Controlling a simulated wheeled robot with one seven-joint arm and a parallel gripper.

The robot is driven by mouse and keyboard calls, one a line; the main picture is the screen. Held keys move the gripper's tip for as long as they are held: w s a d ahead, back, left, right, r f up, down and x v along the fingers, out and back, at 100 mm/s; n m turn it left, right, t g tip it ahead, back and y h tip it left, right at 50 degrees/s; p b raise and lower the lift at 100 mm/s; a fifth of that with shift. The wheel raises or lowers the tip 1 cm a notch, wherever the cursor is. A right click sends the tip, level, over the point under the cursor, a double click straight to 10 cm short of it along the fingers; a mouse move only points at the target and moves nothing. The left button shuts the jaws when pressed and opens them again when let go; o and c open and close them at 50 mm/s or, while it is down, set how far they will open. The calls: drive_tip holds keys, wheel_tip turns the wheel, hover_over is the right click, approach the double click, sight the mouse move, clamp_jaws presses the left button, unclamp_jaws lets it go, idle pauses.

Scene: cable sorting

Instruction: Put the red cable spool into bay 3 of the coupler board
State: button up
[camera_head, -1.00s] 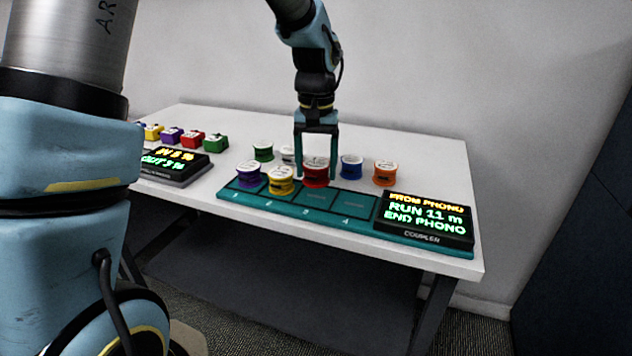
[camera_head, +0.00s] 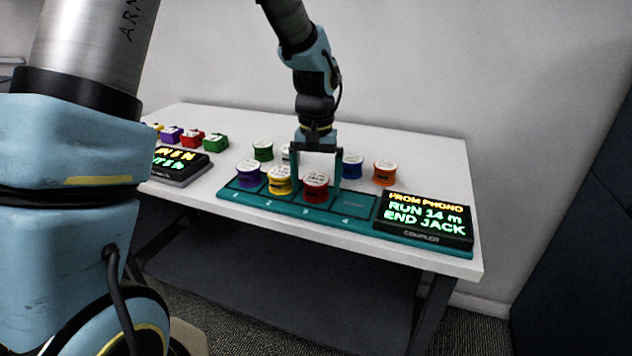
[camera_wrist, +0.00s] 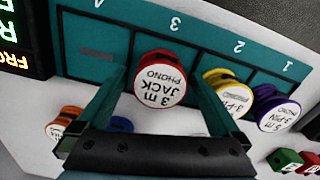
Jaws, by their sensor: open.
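The red cable spool (camera_head: 315,187) stands upright in bay 3 of the teal coupler board (camera_head: 372,226). In the wrist view the red spool (camera_wrist: 160,80) reads 3 m JACK PHONO and sits below the numeral 3. My gripper (camera_head: 318,180) is open, with its fingers behind and around the spool; in the wrist view the fingers (camera_wrist: 155,95) are wide apart with clear gaps to it. A purple spool (camera_head: 248,174) is in bay 1 and a yellow spool (camera_head: 280,180) in bay 2. Bay 4 (camera_head: 353,203) is empty.
Behind the board stand a green spool (camera_head: 263,151), a blue spool (camera_head: 352,166) and an orange spool (camera_head: 385,172); a white one is partly hidden. The coupler display (camera_head: 427,216) reads RUN 14 m, END JACK. Small coloured blocks (camera_head: 191,139) and another display (camera_head: 180,164) are at left.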

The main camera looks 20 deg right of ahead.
sight(316, 178)
wheel_tip(316, 178, up, 12)
drive_tip(key=shift+r+b, duration=0.2)
drive_tip(key=shift+b, duration=0.25)
drive_tip(key=w+a+f+n, duration=0.1)
drive_tip(key=a+f, duration=0.2)
drive_tip(key=a, duration=0.5)
drive_tip(key=w+a+f+n, duration=0.1)
drive_tip(key=a+f+n, duration=0.1)
drive_tip(key=a, duration=0.7)
drive_tip(key=s+a+f+n, duration=0.1)
drive_tip(key=s+a+f, duration=0.1)
drive_tip(key=a, duration=0.4)
drive_tip(key=s+a+f+n+t, duration=0.1)
drive_tip(key=s+a+f, duration=0.2)
drive_tip(key=a, duration=0.4)
drive_tip(key=shift+s+t, duration=0.3)
drive_tip(key=shift+s, duration=0.2)
drive_tip(key=shift+a, duration=0.1)
